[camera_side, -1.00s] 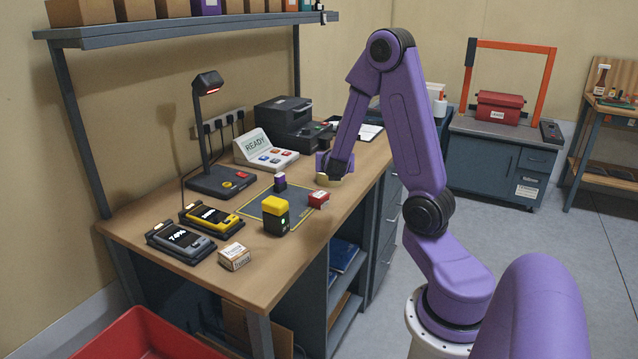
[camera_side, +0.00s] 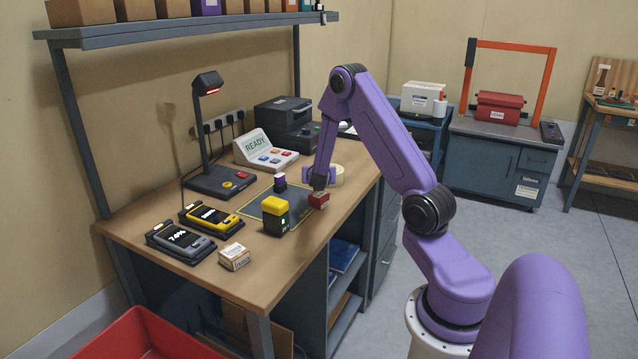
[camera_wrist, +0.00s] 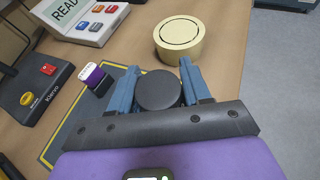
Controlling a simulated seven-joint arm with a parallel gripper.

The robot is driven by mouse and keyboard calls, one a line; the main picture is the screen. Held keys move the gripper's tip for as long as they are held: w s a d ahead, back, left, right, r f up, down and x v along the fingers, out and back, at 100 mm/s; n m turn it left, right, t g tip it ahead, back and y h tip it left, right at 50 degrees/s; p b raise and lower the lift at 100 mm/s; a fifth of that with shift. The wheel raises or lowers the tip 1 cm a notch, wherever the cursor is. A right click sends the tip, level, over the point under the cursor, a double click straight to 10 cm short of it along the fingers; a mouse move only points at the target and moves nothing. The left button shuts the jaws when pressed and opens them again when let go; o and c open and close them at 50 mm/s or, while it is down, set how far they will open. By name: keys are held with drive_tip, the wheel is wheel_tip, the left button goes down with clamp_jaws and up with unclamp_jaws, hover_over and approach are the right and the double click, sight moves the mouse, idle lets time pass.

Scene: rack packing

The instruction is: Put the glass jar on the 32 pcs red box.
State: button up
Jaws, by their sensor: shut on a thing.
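My gripper (camera_wrist: 158,88) is shut on the glass jar; in the wrist view only its round dark lid (camera_wrist: 158,92) shows between the blue fingers. In the side view my gripper (camera_side: 319,183) is directly above the small red box (camera_side: 318,201), near the right edge of the dark mat. The jar's glass body is hard to make out there. I cannot tell whether the jar touches the box. The red box is hidden in the wrist view.
A cream roll (camera_wrist: 180,40) stands just behind my gripper. A small purple-and-white item (camera_wrist: 92,75) and a yellow-and-black block (camera_side: 275,215) stand on the mat (camera_side: 250,208). A cardboard box (camera_side: 235,257) lies at the front. The READY panel (camera_side: 262,148) is at the back.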

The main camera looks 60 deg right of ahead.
drive_tip(key=shift+w+f, duration=0.1)
drive_tip(key=shift+f, duration=1.55)
drive_tip(key=o, duration=1.1)
drive_tip(key=shift+f, duration=0.15)
